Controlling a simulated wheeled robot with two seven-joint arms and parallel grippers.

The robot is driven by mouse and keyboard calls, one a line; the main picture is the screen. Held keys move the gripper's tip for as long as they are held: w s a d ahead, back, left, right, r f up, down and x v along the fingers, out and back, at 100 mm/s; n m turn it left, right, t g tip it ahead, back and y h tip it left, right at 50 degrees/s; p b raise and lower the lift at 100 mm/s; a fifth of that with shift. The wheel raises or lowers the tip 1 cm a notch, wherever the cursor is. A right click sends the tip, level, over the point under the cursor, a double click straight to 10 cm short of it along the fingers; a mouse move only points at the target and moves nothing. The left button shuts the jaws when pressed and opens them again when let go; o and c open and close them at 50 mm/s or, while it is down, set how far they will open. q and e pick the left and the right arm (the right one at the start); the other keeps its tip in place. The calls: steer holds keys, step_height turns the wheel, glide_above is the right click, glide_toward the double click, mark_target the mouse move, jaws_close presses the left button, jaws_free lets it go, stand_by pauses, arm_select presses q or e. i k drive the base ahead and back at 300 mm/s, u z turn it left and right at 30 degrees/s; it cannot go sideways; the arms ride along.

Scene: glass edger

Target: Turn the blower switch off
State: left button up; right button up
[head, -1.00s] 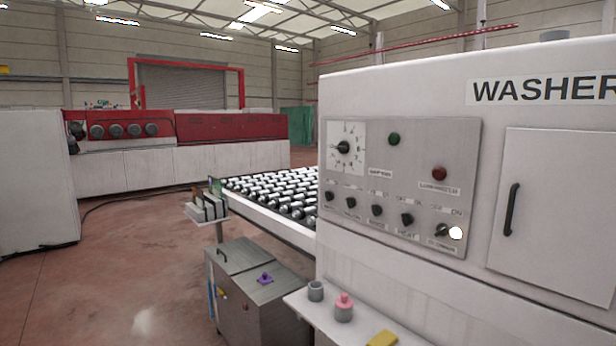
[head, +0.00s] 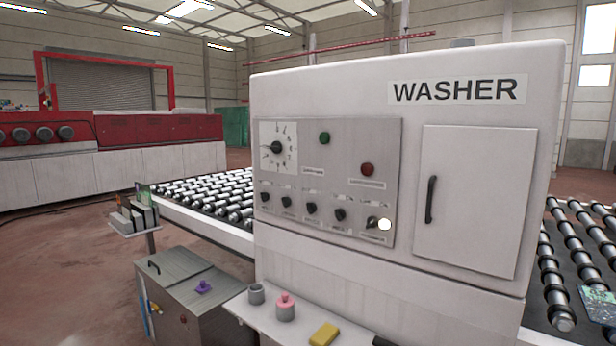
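The blower switch (head: 373,222) is the rightmost black knob in the bottom row of the washer's grey control panel (head: 345,150). A bright white lamp (head: 385,225) glows just right of it. The small label under the knob is hard to read now. The knob looks turned to the right, toward the lamp. The panel is on the front of the white washer (head: 470,140), in the middle of the view. Neither of my grippers is in view.
A shelf (head: 250,310) sticks out below the panel, bearing a grey cup (head: 256,294), a pink-topped container (head: 285,307) and a yellow block (head: 324,334). A steel tank (head: 180,290) stands at lower left. Roller conveyors (head: 205,195) flank the washer. Floor is clear at far left.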

mark_target(372, 221)
steer(key=u, duration=1.4)
steer(key=i, duration=0.5)
steer(key=z, duration=3.3)
